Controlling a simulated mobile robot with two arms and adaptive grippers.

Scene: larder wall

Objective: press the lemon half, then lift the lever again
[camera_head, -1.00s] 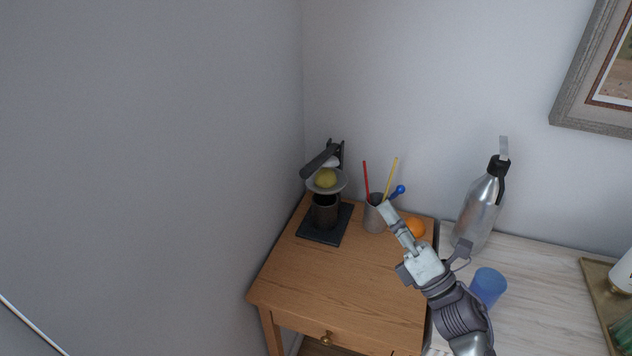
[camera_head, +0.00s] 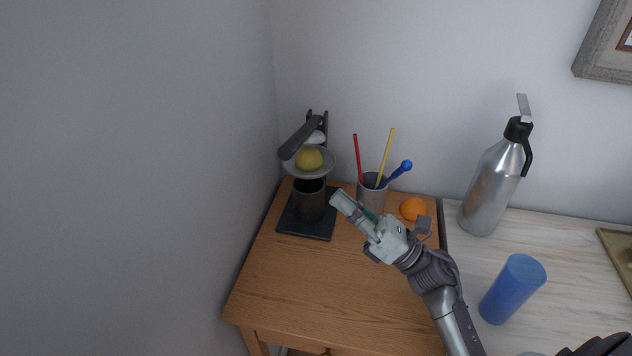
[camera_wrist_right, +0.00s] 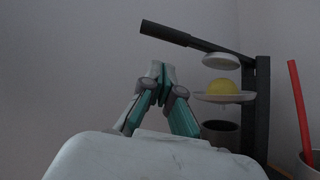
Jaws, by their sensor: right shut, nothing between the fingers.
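The lemon half (camera_head: 309,158) sits yellow in the pale dish of the dark press, and it also shows in the right wrist view (camera_wrist_right: 221,87). The press's lever (camera_head: 301,137) is raised, its dark handle slanting out to the left; in the right wrist view the handle (camera_wrist_right: 166,33) is high at the top. The white pressing head (camera_wrist_right: 221,61) hangs above the lemon, apart from it. A dark cup (camera_head: 310,202) stands under the dish. My right gripper (camera_head: 337,199) is shut and empty, to the right of the cup and lower than the lever. My left gripper is not in view.
A grey holder (camera_head: 371,194) with a red, a yellow and a blue stick stands right of the press. An orange (camera_head: 413,208) lies beside it. A silver bottle (camera_head: 491,188) and blue cup (camera_head: 512,289) stand farther right. A grey wall is close on the left.

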